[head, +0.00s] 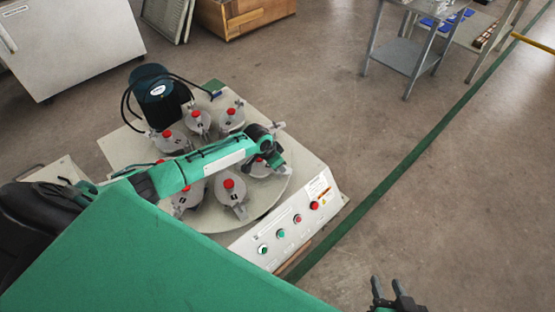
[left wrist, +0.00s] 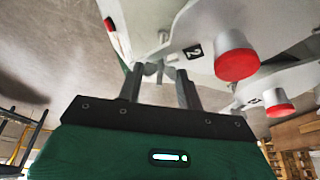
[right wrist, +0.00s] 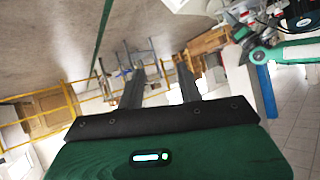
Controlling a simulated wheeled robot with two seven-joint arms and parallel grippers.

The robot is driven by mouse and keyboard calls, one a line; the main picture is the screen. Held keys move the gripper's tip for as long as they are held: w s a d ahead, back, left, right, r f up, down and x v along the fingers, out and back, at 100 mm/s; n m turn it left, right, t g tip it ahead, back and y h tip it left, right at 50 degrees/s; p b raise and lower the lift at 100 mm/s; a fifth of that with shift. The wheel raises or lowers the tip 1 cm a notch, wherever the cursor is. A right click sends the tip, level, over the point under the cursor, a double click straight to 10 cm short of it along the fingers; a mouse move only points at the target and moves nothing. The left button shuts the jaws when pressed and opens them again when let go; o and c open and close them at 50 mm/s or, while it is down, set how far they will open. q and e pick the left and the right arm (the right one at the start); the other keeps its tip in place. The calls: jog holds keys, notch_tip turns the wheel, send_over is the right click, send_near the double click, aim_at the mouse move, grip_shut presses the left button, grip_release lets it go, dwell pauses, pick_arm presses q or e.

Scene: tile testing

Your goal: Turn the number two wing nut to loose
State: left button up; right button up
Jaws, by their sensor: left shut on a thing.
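The number two station (left wrist: 222,20) hangs upside down in the left wrist view, a pale clamp plate with a black "2" label and a red knob (left wrist: 236,60). The grey number two wing nut (left wrist: 154,69) sits between the fingertips of my left gripper (left wrist: 160,76), which is shut on it. In the head view my left arm reaches over the round tile testing machine, and its hand partly covers this station (head: 258,168). My right gripper (head: 392,290) is open and empty, low in the head view; its separated fingers also show in the right wrist view (right wrist: 160,78).
Several similar stations with red knobs ring the turntable (head: 200,214). A dark motor-like unit (head: 158,92) with cables stands behind them. The front panel (head: 280,228) carries coloured buttons. A metal cart (head: 405,55) stands farther back. Floor to the right is clear.

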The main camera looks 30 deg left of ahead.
pick_arm(q)
jog(key=shift+d+r+n+p, duration=0.1)
jog(key=shift+r+n+p, duration=0.1)
jog(key=shift+n+p, duration=0.75)
jog(key=n+y+p, duration=0.1)
jog(key=p, duration=0.1)
jog(key=shift+d+p, duration=0.1)
jog(key=shift+p, duration=0.3)
pick_arm(e)
jog(key=s+d+r+g+h, duration=0.2)
jog(key=s+d+g+h, duration=0.3)
jog(key=d, duration=0.4)
pick_arm(q)
jog(key=n+y+p, duration=0.1)
jog(key=n+p, duration=0.3)
jog(key=p, duration=0.1)
jog(key=shift+d+t+y+p, duration=0.15)
jog(key=shift+t+y+p, duration=0.15)
jog(key=shift+y, duration=0.1)
jog(key=shift+f+n+p, duration=0.15)
jog(key=shift+n+p, duration=0.2)
jog(key=shift+n, duration=0.3)
pick_arm(e)
notch_tip(320, 180, down, 14)
jog(key=g, duration=0.3)
jog(key=shift+s+m+y, duration=0.15)
jog(key=shift+m+y, duration=0.25)
jog(key=shift+f, duration=0.1)
jog(key=shift+d, duration=0.1)
